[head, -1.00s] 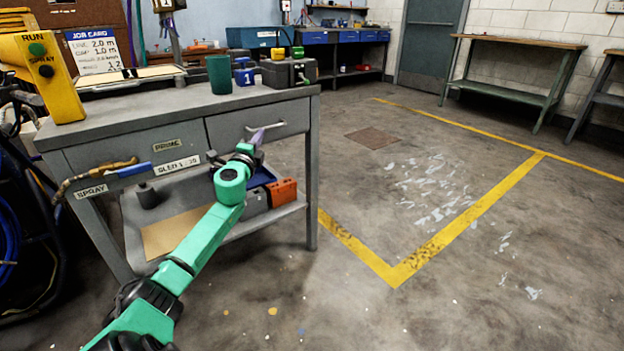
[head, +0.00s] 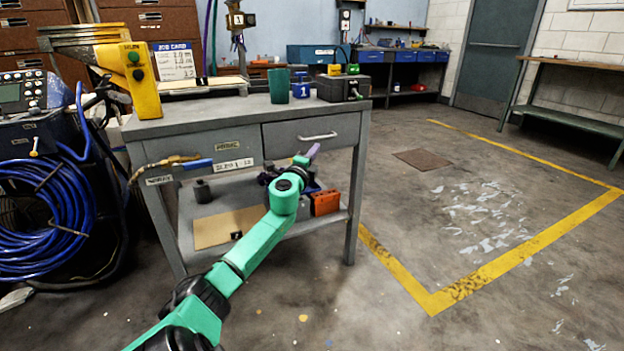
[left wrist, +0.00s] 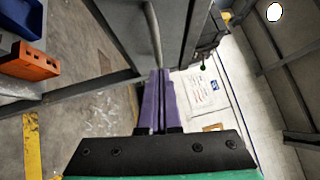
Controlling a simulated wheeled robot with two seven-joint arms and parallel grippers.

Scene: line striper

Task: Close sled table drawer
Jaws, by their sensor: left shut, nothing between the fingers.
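The grey sled table (head: 205,116) stands ahead with two drawers side by side under its top. The right drawer (head: 285,137) has a pale bar handle (head: 320,136), and its front looks flush with the table, with no clear gap. My left gripper (head: 312,151) has purple fingers, shut and empty, just below the handle in the head view. Whether it touches the drawer front I cannot tell. In the left wrist view the shut fingers (left wrist: 160,85) point toward the grey drawer front, with the handle (left wrist: 153,30) beyond the tips. My right gripper is not in view.
On the lower shelf are an orange block (head: 325,203) and a brown sheet (head: 225,227). A green cup (head: 279,86) and a yellow control box (head: 140,80) stand on top. A blue hose coil (head: 45,220) lies left. The floor to the right is free.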

